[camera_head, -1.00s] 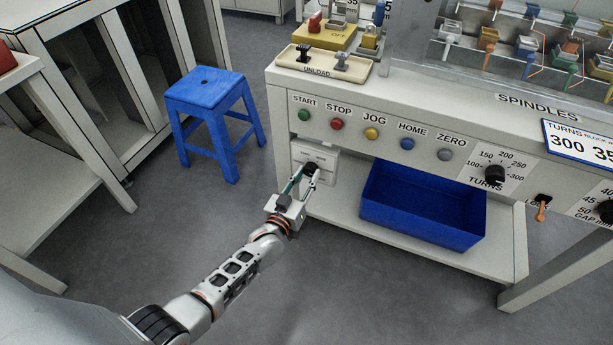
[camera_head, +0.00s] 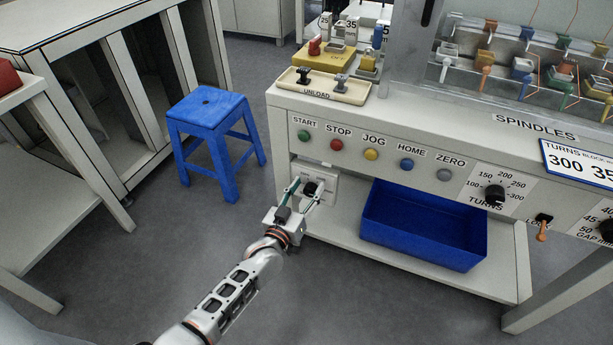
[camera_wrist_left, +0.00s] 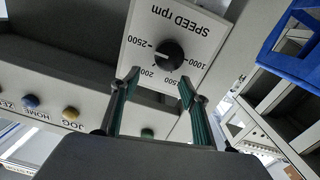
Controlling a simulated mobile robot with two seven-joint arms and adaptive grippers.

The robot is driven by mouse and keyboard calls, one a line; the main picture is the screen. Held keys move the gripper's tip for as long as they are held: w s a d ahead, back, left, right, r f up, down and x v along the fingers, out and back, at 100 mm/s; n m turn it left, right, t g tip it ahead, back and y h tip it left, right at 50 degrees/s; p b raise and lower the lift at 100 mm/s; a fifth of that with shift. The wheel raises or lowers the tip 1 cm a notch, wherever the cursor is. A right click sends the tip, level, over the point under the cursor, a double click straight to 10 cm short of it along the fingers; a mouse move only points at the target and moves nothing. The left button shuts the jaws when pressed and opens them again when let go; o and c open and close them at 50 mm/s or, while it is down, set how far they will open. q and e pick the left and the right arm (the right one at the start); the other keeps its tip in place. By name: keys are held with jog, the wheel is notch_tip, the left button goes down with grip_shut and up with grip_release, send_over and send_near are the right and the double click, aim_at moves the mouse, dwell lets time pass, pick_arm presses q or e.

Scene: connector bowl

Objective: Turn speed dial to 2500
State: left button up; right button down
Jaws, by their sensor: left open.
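The speed dial is a black knob (camera_wrist_left: 170,53) on a white plate (camera_wrist_left: 205,22) marked SPEED rpm, upside down in the left wrist view. A pale mark on the knob's left side appears to point toward the 2500 label. In the head view the knob (camera_head: 311,187) sits on the small panel under the START and STOP buttons. My left gripper (camera_head: 307,188) is open in front of it, with one finger to each side in that view. In the left wrist view the fingertips (camera_wrist_left: 160,80) appear short of the knob, without clear contact. My right gripper is out of view.
A blue bin (camera_head: 422,225) stands on the lower shelf right of the dial panel. A row of buttons runs above, with a TURNS dial (camera_head: 495,195) farther right. A blue stool (camera_head: 207,105) stands left on open floor.

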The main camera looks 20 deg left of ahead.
pick_arm(q)
jog(key=shift+r, duration=3.1)
